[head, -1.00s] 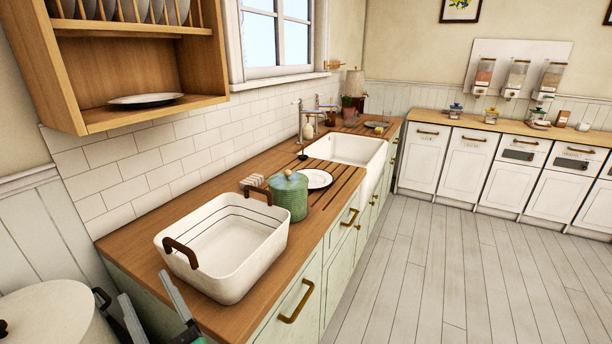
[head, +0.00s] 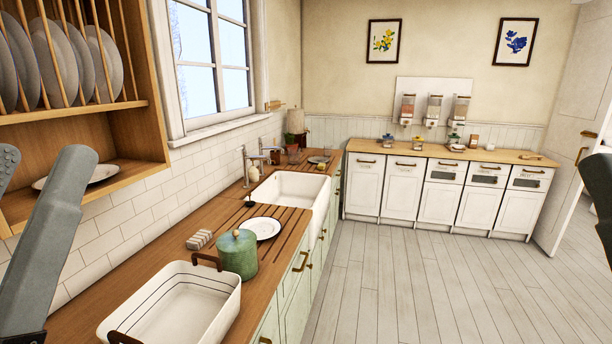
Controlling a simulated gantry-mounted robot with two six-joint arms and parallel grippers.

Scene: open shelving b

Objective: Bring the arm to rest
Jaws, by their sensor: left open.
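My left gripper (head: 41,160) is at the left edge of the head view, its two grey fingers pointing up and apart. It is open with nothing between the fingers. It is in front of the wooden plate rack and the tiled wall, and the picture edge cuts part of it off. At the right edge a dark piece, likely of my right arm or gripper (head: 604,195), shows only as a sliver, so its jaws cannot be made out.
The wooden counter (head: 75,318) holds a white basin (head: 185,300), a green lidded pot (head: 238,256), a white plate (head: 262,228) and a sink (head: 290,188). A plate rack (head: 150,128) hangs at left. White cabinets (head: 402,190) line the back. The floor (head: 400,280) is clear.

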